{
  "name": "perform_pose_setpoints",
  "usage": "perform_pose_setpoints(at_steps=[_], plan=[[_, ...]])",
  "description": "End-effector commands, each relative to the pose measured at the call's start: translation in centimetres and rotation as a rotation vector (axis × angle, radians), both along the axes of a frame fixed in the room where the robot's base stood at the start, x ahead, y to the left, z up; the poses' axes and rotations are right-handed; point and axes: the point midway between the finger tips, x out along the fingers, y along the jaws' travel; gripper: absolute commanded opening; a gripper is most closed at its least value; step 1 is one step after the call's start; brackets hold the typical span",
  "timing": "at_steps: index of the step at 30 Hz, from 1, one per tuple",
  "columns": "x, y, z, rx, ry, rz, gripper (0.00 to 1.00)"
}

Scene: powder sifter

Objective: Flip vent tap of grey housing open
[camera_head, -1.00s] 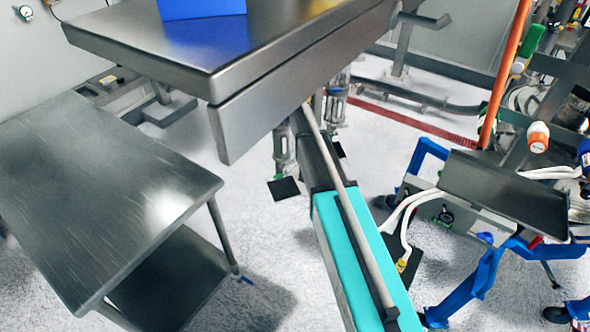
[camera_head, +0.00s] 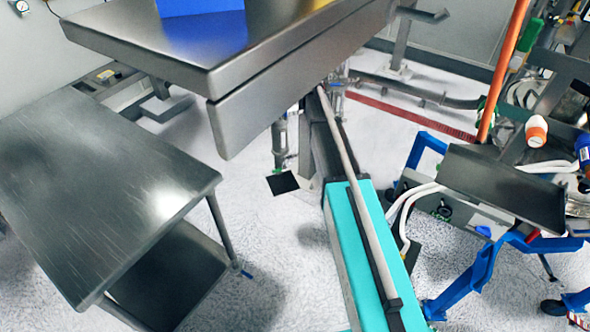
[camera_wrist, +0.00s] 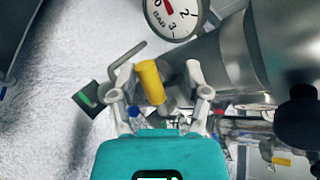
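In the wrist view, my gripper (camera_wrist: 160,78) is open, with its two grey fingers spread apart. A short yellow cylinder-shaped handle (camera_wrist: 151,82), apparently the vent tap, shows between the fingers. I cannot tell whether either finger touches it. A large grey metal housing (camera_wrist: 235,55) fills the upper right, just beyond the right finger. The tap's joint with the housing is not clear. My gripper and the tap cannot be made out in the head view.
A round pressure gauge (camera_wrist: 178,14) sits close above the fingers. A black knob (camera_wrist: 300,118) stands at the right. In the head view, a steel table (camera_head: 110,45) bears a blue box (camera_head: 200,6); a lower steel table (camera_head: 100,185) stands left, and a blue-framed cart (camera_head: 465,290) right.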

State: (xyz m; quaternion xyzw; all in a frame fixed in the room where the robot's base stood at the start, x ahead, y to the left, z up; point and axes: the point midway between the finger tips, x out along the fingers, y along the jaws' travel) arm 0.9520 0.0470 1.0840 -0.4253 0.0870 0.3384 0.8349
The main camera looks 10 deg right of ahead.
Motion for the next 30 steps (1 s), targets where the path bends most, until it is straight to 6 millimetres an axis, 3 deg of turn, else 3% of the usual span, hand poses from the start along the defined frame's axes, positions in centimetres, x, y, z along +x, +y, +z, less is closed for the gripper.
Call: perform_pose_setpoints(at_steps=[30], plan=[[0.6, -3.2, 1.4, 0.75, 0.139, 0.0, 0.59]])
